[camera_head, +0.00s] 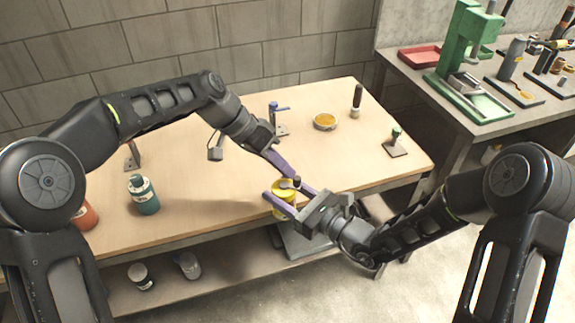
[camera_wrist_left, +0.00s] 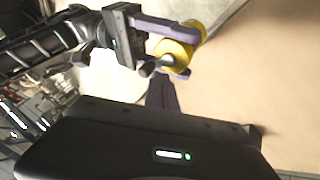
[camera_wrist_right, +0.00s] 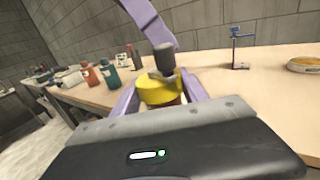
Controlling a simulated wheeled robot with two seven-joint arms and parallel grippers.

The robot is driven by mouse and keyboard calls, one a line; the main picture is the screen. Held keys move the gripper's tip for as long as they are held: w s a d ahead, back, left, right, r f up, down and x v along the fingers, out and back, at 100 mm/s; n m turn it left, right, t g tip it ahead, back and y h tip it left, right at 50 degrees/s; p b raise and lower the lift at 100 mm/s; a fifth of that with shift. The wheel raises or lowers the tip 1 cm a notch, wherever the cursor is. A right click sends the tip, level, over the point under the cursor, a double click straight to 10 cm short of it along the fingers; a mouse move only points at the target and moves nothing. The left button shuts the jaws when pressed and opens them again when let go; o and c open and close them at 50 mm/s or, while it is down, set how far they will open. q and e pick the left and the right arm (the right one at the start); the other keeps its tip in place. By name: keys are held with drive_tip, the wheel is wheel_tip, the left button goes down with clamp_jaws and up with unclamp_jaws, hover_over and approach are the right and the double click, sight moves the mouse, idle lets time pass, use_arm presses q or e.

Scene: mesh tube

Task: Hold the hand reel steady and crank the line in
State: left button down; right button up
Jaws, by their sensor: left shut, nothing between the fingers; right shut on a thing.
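The hand reel is a yellow spool (camera_head: 281,188) at the table's front edge, with a dark crank knob (camera_wrist_right: 163,57) standing up on a grey crank arm. My right gripper (camera_wrist_right: 160,97) is shut on the reel, one purple finger on each side of it. It reaches in from the front right. My left gripper (camera_head: 286,170) is shut and empty, its purple fingers coming down from behind, close beside the knob. In the left wrist view the left fingers (camera_wrist_left: 163,90) end near the reel (camera_wrist_left: 180,52). I cannot tell whether they touch the knob.
A teal bottle (camera_head: 143,195) and a red bottle (camera_head: 85,216) stand at the table's left. A small blue-topped stand (camera_head: 277,118), a round amber dish (camera_head: 325,121) and a dark-handled tool (camera_head: 356,100) are at the back. A green-knobbed block (camera_head: 396,143) sits right.

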use_arm(q)
drive_tip(key=shift+a, duration=0.2)
idle(0.3)
drive_tip(key=v, duration=1.2)
